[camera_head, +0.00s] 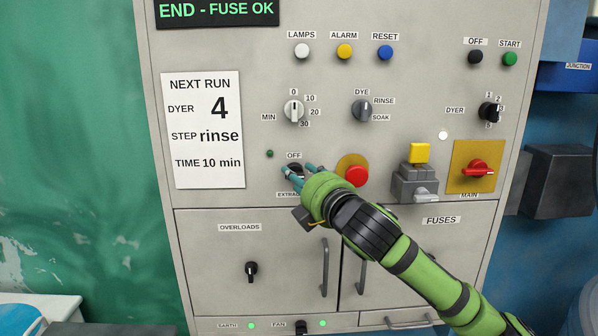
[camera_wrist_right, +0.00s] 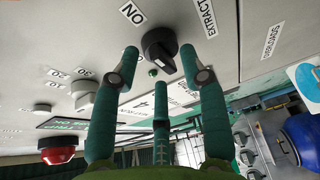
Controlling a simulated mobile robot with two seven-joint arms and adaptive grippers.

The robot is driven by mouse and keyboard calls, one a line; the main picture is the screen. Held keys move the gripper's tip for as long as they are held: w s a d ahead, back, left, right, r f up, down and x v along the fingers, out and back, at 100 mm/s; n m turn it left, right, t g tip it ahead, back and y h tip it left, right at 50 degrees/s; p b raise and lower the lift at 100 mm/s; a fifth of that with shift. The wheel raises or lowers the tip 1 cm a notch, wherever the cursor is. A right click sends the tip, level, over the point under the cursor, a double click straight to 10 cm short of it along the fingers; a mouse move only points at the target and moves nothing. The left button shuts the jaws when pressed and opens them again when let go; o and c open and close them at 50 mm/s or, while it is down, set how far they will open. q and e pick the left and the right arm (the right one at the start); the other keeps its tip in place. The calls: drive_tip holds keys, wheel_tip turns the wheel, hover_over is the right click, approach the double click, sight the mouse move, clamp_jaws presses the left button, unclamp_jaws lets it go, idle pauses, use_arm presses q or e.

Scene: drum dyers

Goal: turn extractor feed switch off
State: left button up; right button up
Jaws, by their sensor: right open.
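The extractor feed switch (camera_head: 296,168) is a dark knob on the grey panel, under an OFF label (camera_head: 293,155) and above a partly hidden EXTRACTOR label. The right wrist view shows it as a black knob (camera_wrist_right: 160,45) with a raised bar, beside an ON label (camera_wrist_right: 131,13). I cannot tell which label the bar marks. My right gripper (camera_head: 298,172) is open in front of the switch. In the right wrist view its teal fingers (camera_wrist_right: 159,58) spread around the knob; contact is unclear. My left gripper is not in view.
A red button (camera_head: 356,176) on a yellow plate sits close right of my gripper. A small green lamp (camera_head: 269,154) is left of the switch. Selector knobs (camera_head: 294,111) are above. A cabinet door handle (camera_head: 325,267) stands out below.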

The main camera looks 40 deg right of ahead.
drive_tip(key=shift+w, duration=0.4)
clamp_jaws()
drive_tip(key=shift+f, duration=0.1)
